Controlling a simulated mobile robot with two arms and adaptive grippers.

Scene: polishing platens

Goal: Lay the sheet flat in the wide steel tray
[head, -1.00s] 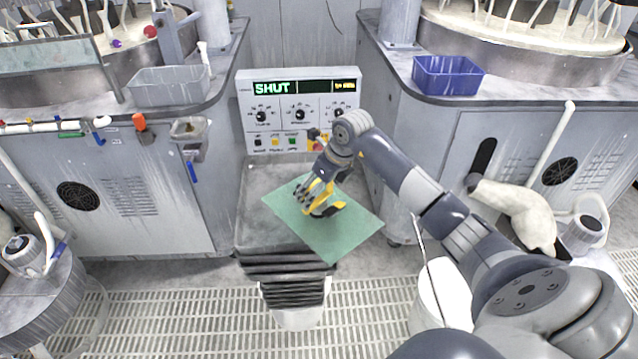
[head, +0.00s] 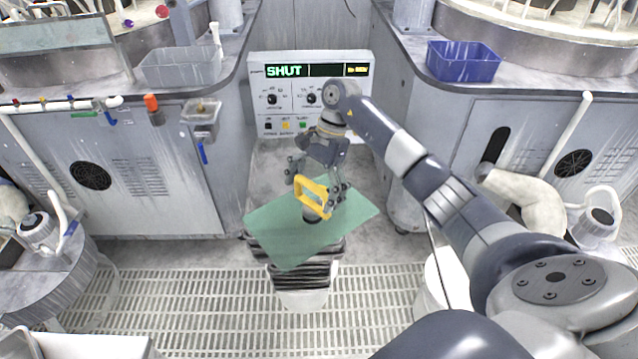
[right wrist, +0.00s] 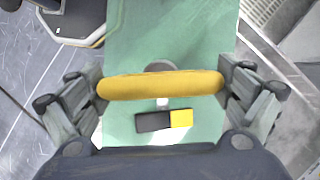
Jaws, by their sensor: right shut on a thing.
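The sheet (head: 285,235) is a thin green rectangle, held roughly level above the grey machine bed and black ribbed bellows in the head view. A suction lifter with a yellow handle (head: 311,190) stands on it. My right gripper (head: 318,188) is shut on that handle. In the right wrist view the yellow handle (right wrist: 160,85) runs between the fingers, with the green sheet (right wrist: 170,40) beneath it. A black and yellow lever (right wrist: 165,120) shows on the lifter. My left gripper is out of view. I cannot clearly identify the wide steel tray; a metal-rimmed corner (head: 18,345) shows at the bottom left.
A control panel (head: 310,95) reading SHUT stands behind the sheet. Grey cabinets flank it, with a grey bin (head: 180,68) on the left and a blue bin (head: 462,62) on the right. A white surface (head: 95,347) lies at the lower left. Floor grating (head: 190,310) is open in front.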

